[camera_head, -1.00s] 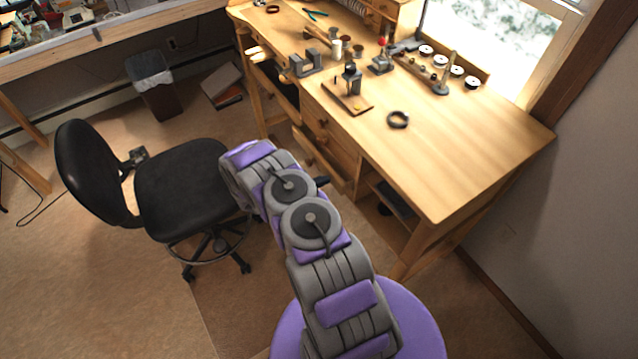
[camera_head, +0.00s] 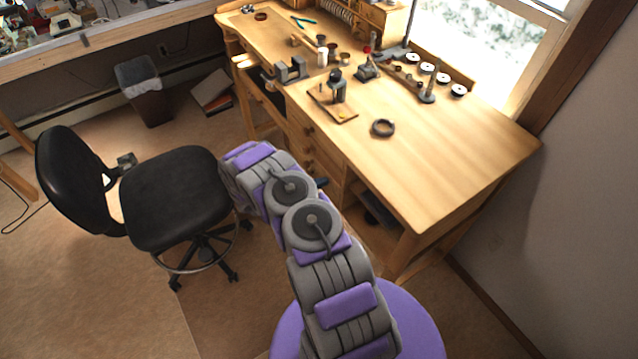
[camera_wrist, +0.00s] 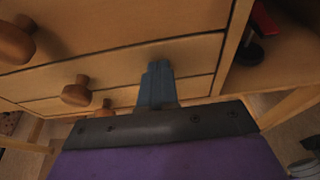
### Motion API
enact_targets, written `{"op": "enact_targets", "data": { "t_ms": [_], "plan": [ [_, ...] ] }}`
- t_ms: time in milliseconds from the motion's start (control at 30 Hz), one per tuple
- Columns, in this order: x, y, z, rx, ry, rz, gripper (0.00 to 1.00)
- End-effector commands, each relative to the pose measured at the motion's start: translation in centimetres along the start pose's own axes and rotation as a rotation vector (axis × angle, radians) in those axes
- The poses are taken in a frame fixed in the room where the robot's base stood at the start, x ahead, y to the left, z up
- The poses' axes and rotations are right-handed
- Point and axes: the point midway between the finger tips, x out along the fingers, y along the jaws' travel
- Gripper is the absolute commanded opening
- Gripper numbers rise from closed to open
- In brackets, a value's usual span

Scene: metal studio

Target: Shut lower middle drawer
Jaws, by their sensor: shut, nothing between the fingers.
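The wooden desk has a stack of drawers with round knobs. In the head view the drawer fronts (camera_head: 322,152) look roughly flush, with the lowest part hidden behind my arm. In the wrist view I see an upper drawer knob (camera_wrist: 15,42), a middle drawer knob (camera_wrist: 75,92) and a lower drawer knob (camera_wrist: 103,108). My gripper (camera_wrist: 158,66) is shut and empty, its blue-grey fingers pointing at the drawer fronts, right of the knobs. The fingertips overlap the middle front; I cannot tell whether they touch it. In the head view only a dark bit of the gripper (camera_head: 321,183) shows beyond my arm.
An open shelf space (camera_head: 372,205) is right of the drawers. A black swivel chair (camera_head: 175,195) stands left of my arm. A bin (camera_head: 145,90) is farther back. Floor is clear at lower left.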

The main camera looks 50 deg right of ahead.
Motion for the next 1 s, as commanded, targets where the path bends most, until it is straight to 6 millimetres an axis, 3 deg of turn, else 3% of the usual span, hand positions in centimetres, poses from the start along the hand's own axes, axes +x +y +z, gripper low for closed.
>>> {"op": "enact_targets", "data": {
  "t_ms": [133,267,500,700,1000],
  "plan": [
    [-0.2,-0.1,0.3,0.005,-0.007,-0.007,0.0],
    [-2.2,-0.3,-0.4,0.002,-0.008,-0.002,0.0],
    [-8.2,-0.5,-0.8,0.002,-0.016,0.004,0.0],
    [-11.7,-0.5,-1.0,0.001,-0.012,0.002,0.0],
    [-13.8,-0.4,-1.2,0.0,-0.005,-0.001,0.0]
  ]
}}
